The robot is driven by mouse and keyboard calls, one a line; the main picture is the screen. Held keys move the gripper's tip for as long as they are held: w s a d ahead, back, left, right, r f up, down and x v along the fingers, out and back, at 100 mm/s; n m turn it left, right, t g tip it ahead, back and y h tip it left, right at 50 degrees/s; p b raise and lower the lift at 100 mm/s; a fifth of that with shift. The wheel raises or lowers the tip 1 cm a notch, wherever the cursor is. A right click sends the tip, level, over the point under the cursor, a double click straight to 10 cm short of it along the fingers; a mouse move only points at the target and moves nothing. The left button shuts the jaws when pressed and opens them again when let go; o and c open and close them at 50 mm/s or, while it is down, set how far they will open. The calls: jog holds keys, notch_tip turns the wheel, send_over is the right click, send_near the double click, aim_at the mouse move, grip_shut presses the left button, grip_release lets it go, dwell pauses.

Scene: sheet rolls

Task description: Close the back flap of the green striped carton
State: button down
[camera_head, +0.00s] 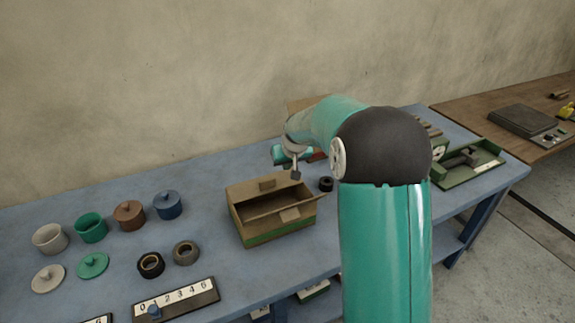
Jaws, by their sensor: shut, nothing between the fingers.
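The green striped carton (262,238) stands on the blue table, a brown box with a green band low on its front. Its back flap (245,190) stands raised along the far edge, with a small tab on it. The front flap (290,213), also with a tab, slants over the near part of the opening. A dark gap shows between the two flaps. My gripper (296,175) is shut and empty, pointing down by the carton's back right corner. I cannot tell whether it touches the back flap.
Several lidded pots, including a blue one (167,205), and loose lids are on the left. Dark rings (186,252) and a numbered strip (177,299) lie in front. A green tray (468,163) is on the right. My arm hides the table's middle right.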

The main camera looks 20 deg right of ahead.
notch_tip(320, 180, up, 9)
dwell(0.8)
